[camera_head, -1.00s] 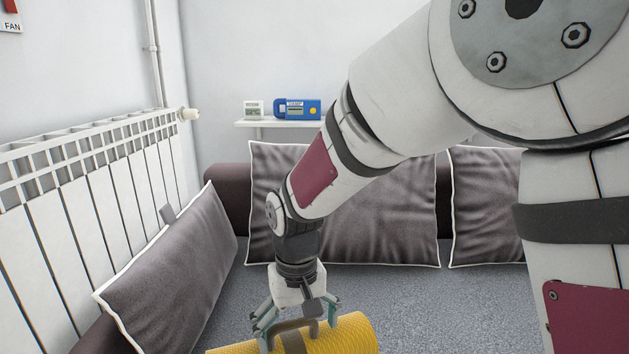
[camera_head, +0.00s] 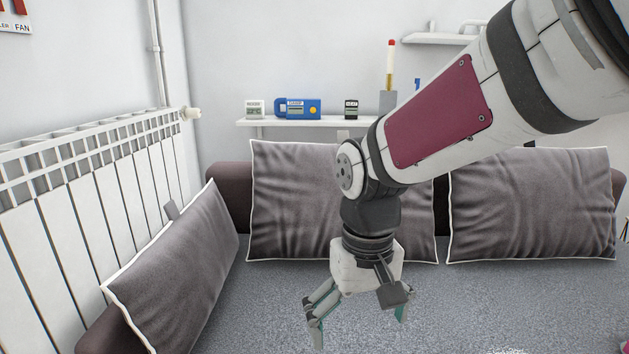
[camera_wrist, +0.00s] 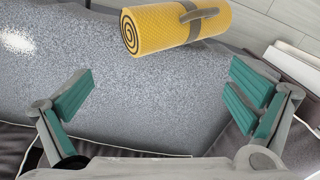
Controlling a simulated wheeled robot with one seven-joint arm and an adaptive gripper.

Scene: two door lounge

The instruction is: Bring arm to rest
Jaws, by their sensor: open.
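My gripper (camera_head: 358,312) hangs pointing down over the grey sofa seat in the head view, with its fingers spread and nothing between them. In the wrist view my gripper (camera_wrist: 160,100) shows two teal-padded fingers wide apart over the bare grey seat. A yellow rolled mat (camera_wrist: 160,28) with a grey strap and handle lies at the top of the wrist view, beyond the fingers and apart from them. The mat is out of sight in the head view.
Grey cushions (camera_head: 300,200) line the sofa (camera_head: 270,300), one (camera_head: 175,270) leaning at left. A white radiator (camera_head: 100,215) stands at left. A wall shelf (camera_head: 330,123) holds small devices, including a blue one (camera_head: 297,108). The seat below my gripper is clear.

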